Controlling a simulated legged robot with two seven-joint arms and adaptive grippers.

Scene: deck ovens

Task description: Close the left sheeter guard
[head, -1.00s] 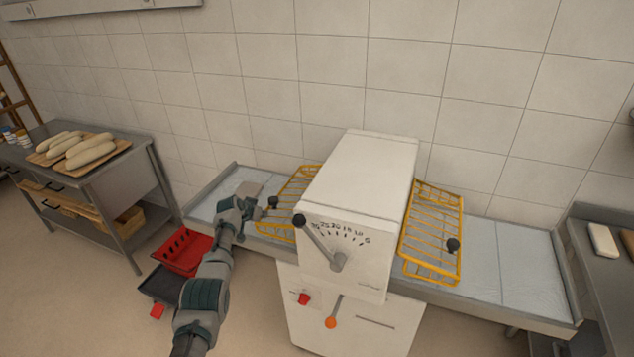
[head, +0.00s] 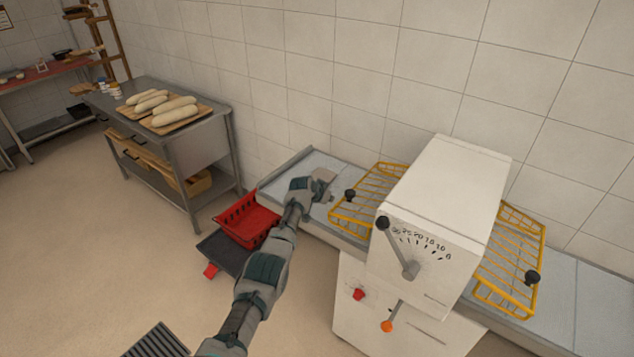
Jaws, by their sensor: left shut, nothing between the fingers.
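The left sheeter guard (head: 372,186) is a yellow wire grille on the left side of the white sheeter (head: 447,205). It slopes outward and down over the left belt, with a black knob (head: 349,195) on its outer side. My left gripper (head: 324,178) is shut and empty above the left belt (head: 290,187), just left of the guard and its knob. It looks apart from the knob, though the depth of the gap is hard to judge. My right gripper is out of view.
The matching right guard (head: 512,262) slopes over the right belt (head: 598,312). A dial lever (head: 398,248) is on the sheeter's front. A red basket (head: 246,221) stands left of the sheeter, below my left arm. A steel table (head: 190,150) with loaves is farther left.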

